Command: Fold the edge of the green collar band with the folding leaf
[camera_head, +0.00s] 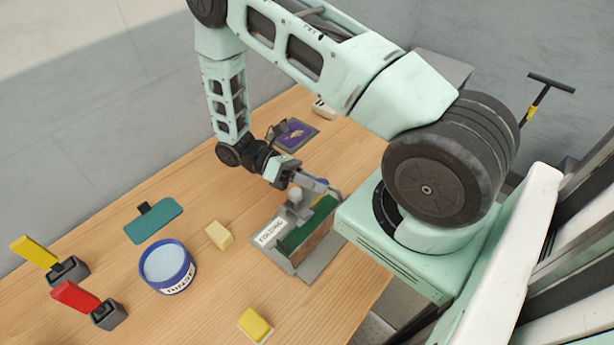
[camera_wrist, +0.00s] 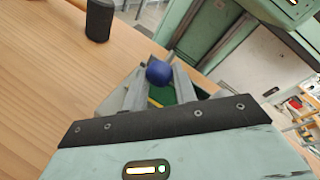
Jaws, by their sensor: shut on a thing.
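The folding station (camera_head: 286,254) is a grey fixture with a white label reading FOLDING, at the table's right edge. The green collar band (camera_head: 308,229) lies along it as a dark green strip; green also shows between my fingers in the wrist view (camera_wrist: 164,95). A blue round knob (camera_wrist: 159,72), apparently the folding leaf's handle, sits between my fingertips; only a bit of it shows in the head view (camera_head: 322,184). My gripper (camera_head: 317,186) is shut on this knob, over the far end of the station. The leaf itself is mostly hidden, and I cannot tell its angle.
A blue-rimmed RINSE bowl (camera_head: 168,269), a teal pad (camera_head: 153,222), a cream block (camera_head: 219,235) and a yellow block (camera_head: 255,324) lie on the table. Yellow (camera_head: 35,252) and red (camera_head: 76,297) handled tools stand at left. A purple mat (camera_head: 297,135) lies behind my gripper.

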